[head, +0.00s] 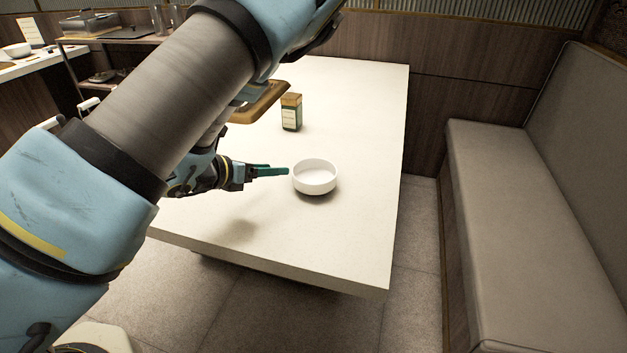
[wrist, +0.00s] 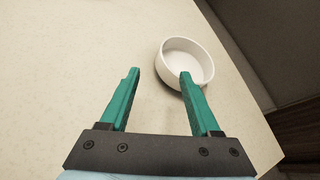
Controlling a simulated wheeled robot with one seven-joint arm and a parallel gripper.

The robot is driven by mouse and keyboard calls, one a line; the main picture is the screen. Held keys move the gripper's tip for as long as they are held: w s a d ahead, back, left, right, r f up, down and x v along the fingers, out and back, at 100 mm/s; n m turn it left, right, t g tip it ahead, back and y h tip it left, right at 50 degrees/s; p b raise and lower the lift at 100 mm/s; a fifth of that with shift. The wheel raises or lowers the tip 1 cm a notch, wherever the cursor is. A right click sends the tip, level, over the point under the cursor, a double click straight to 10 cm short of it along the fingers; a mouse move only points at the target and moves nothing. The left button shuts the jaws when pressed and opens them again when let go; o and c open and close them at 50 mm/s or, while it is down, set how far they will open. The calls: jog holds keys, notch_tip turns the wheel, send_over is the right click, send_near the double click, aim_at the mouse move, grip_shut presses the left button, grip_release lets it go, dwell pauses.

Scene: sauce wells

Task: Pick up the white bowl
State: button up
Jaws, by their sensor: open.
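The white bowl (head: 315,182) stands upright and looks empty on the pale table (head: 352,115), near its right side. My gripper (head: 287,171) is just left of the bowl in the head view, with its green fingers pointing toward it. In the wrist view the bowl (wrist: 188,58) lies ahead and to the right. My gripper (wrist: 158,76) is open there, with nothing between its fingers. The right fingertip overlaps the bowl's near edge in the picture; I cannot tell whether it touches. The left finger is clear of the bowl.
A jar with a brown lid (head: 291,112) stands behind the bowl. A wooden tray (head: 260,103) is partly hidden by my arm. A grey bench (head: 520,200) runs along the right, past a floor gap. The table's front right area is clear.

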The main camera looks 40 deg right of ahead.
aim_at(300, 168)
jog(key=p+x, duration=0.1)
jog(key=x, duration=0.4)
jog(key=shift+s+d, duration=0.15)
jog(key=p+x, duration=0.1)
jog(key=x, duration=0.3)
jog(key=shift+s+d+p, duration=0.15)
jog(key=shift+p, duration=0.2)
jog(key=shift+d+f, duration=0.2)
jog(key=shift+d, duration=0.15)
grip_shut()
